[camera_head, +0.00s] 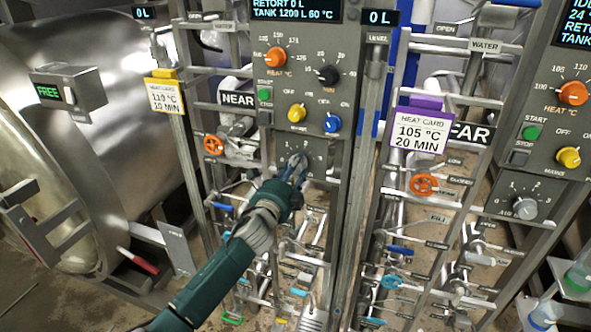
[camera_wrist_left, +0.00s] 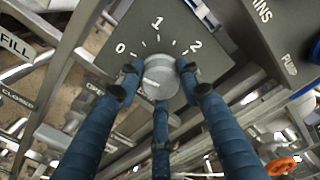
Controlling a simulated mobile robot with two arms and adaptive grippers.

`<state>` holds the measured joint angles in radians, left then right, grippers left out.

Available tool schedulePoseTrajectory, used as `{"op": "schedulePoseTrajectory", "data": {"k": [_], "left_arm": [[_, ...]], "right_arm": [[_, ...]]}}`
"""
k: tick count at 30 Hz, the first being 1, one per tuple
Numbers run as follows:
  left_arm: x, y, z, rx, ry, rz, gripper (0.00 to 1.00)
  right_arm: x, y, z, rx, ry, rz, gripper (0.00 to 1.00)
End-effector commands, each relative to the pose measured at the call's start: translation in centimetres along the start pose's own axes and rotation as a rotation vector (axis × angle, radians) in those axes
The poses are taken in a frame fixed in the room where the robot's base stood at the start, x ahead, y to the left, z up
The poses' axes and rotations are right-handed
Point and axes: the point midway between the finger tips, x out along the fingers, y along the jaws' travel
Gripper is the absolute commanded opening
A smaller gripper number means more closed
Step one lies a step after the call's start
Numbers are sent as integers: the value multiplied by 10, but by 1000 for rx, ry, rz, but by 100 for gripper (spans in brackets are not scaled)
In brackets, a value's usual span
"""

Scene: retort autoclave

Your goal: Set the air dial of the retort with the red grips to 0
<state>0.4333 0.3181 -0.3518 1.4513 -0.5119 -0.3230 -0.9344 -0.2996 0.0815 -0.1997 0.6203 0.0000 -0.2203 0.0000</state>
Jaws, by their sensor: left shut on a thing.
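A small grey panel with a grey air dial (camera_wrist_left: 160,77) shows in the left wrist view; marks 0, 1 and 2 run left to right above the knob. I cannot tell exactly which mark the knob points at. My left gripper (camera_head: 295,168) reaches the dial on the middle panel (camera_head: 318,158) in the head view and hides most of it. In the left wrist view its blue fingers (camera_wrist_left: 158,90) are closed around the knob. A red grip (camera_head: 138,261) shows on the retort (camera_head: 75,120) at the left. My right gripper is in neither view.
Orange, black, yellow and blue knobs sit above on the same panel, with the blue one (camera_head: 332,123) close by. An orange handwheel (camera_head: 213,145) and pipes stand left of the arm. A second panel at the right has a similar grey dial (camera_head: 525,207).

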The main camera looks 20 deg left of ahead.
Motion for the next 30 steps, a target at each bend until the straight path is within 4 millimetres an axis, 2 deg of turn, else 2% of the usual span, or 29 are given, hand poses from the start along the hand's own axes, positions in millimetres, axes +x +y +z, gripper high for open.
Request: {"op": "schedulePoseTrajectory", "data": {"k": [1,17,18,20,21,30], "left_arm": [[2,-7,8,-11,-11,-10,10],[2,-6,8,-36,-12,-9,10],[2,-6,8,-35,-12,-9,40],[2,-6,8,-35,-12,-9,52],[2,-6,8,-35,-11,-8,55],[0,-2,4,-35,-6,-2,55]], "right_arm": [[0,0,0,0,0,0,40],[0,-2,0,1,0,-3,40],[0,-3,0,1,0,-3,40],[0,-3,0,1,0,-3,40],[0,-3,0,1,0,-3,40],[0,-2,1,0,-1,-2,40]]}}
